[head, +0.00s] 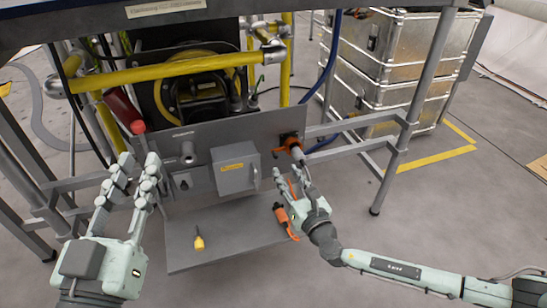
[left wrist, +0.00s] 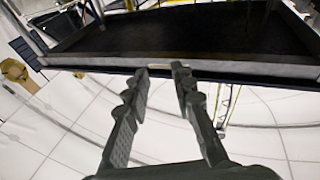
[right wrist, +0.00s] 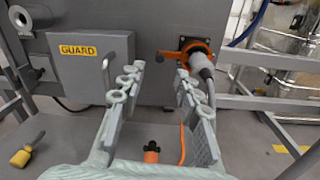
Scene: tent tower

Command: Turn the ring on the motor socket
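The motor socket (head: 289,141) is orange and sits at the right end of the grey panel. It also shows in the right wrist view (right wrist: 186,46), with an orange ring and a tab jutting left. A grey plug (right wrist: 203,66) is in the socket, its cable running down and right. My right gripper (head: 287,178) is open and empty, just below and in front of the socket. In the right wrist view its right finger is close below the ring; contact cannot be told. My left gripper (head: 139,163) is open and empty, left of the panel.
A grey guard box (head: 236,170) sits on the panel left of the socket. An orange connector (head: 282,214) and a yellow-handled tool (head: 199,243) lie on the shelf (head: 225,260) below. A frame post (head: 415,95) and metal cases (head: 375,95) stand at right.

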